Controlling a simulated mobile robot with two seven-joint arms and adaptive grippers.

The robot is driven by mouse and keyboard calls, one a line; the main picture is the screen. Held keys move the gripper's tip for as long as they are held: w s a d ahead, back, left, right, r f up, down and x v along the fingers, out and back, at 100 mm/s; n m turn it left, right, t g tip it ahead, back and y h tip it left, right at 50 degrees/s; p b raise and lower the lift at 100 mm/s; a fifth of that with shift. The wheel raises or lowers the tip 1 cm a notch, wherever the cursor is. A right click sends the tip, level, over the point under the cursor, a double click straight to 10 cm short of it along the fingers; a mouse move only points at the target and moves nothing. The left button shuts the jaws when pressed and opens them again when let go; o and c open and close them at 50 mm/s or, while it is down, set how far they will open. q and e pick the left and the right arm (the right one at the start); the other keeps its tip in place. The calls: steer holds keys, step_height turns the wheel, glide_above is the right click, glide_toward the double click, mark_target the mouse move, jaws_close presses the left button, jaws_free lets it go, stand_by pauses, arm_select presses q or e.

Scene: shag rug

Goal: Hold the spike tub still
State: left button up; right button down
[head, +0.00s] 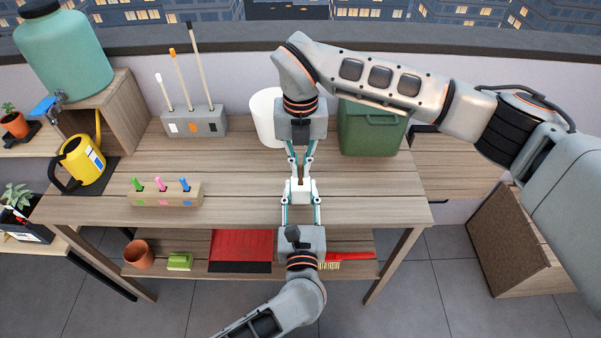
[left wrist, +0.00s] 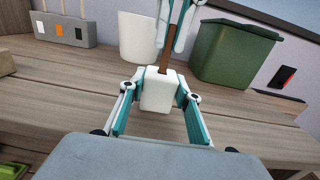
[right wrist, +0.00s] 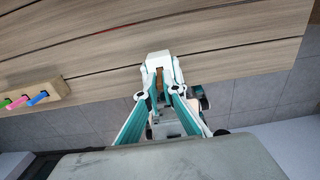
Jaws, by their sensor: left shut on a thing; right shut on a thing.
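The spike tub is a small white block-like tub (head: 300,187) above the front of the wooden table; it also shows in the left wrist view (left wrist: 157,92). A narrow brown spike (left wrist: 169,76) stands up from its top. My left gripper (head: 301,198) is shut on the tub's sides from the front. My right gripper (head: 301,165) reaches from the back and is shut on the spike, just above the tub. In the right wrist view the brown spike (right wrist: 160,82) shows between the right fingers. The tub's underside is hidden.
A white bin (head: 266,120) and green lidded bin (head: 370,130) stand behind my right gripper. A grey tool holder (head: 194,122), yellow watering can (head: 80,160) and block with coloured pegs (head: 165,193) are to the left. The tabletop right of the grippers is clear.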

step_height(320, 180, up, 8)
steer(key=shift+f, duration=0.1)
arm_select(q)
steer(key=o, duration=1.2)
steer(key=shift+c, duration=0.2)
steer(key=s, duration=0.7)
steer(key=shift+s, duration=0.25)
steer(key=shift+s, duration=0.1)
arm_select(e)
steer(key=shift+s, duration=0.1)
